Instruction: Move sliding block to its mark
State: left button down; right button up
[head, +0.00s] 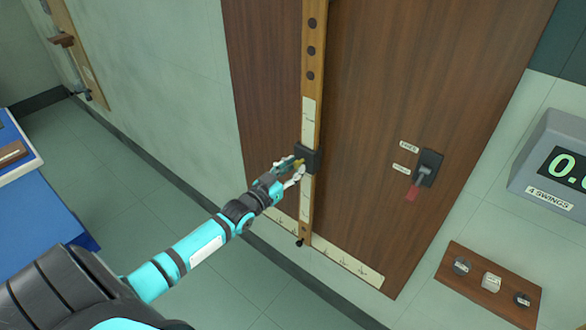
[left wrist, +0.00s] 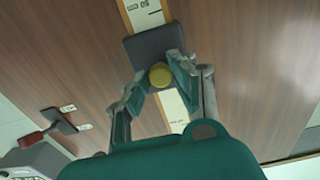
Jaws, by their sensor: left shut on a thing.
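The sliding block (head: 309,155) is a dark block on a wooden upright bar (head: 311,88) fixed in front of a brown panel. In the left wrist view the block (left wrist: 148,44) carries a round yellow knob (left wrist: 160,75). My left gripper (head: 293,168) is at the block's front, its fingers on either side of the knob; it also shows in the left wrist view (left wrist: 158,82). It is shut on the knob. White label strips (head: 309,118) run along the bar above and below the block; their marks are too small to read. My right gripper is not in view.
A switch with a red handle (head: 411,193) sits on the panel to the right. A grey display box (head: 558,165) and a wooden board with knobs (head: 462,283) are farther right. A white scale strip (head: 350,266) lies along the panel's bottom. A blue bench (head: 40,215) stands at left.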

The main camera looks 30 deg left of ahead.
pick_arm(q)
notch_tip(320, 180, down, 20)
jog(key=b, duration=1.5)
jog(key=shift+f, duration=0.15)
jog(key=c, duration=1.1)
grip_release()
jog(key=shift+s, duration=0.15)
jog(key=s, duration=0.8)
jog(key=s+a, duration=0.1)
jog(key=s, duration=0.2)
jog(key=shift+s, duration=0.4)
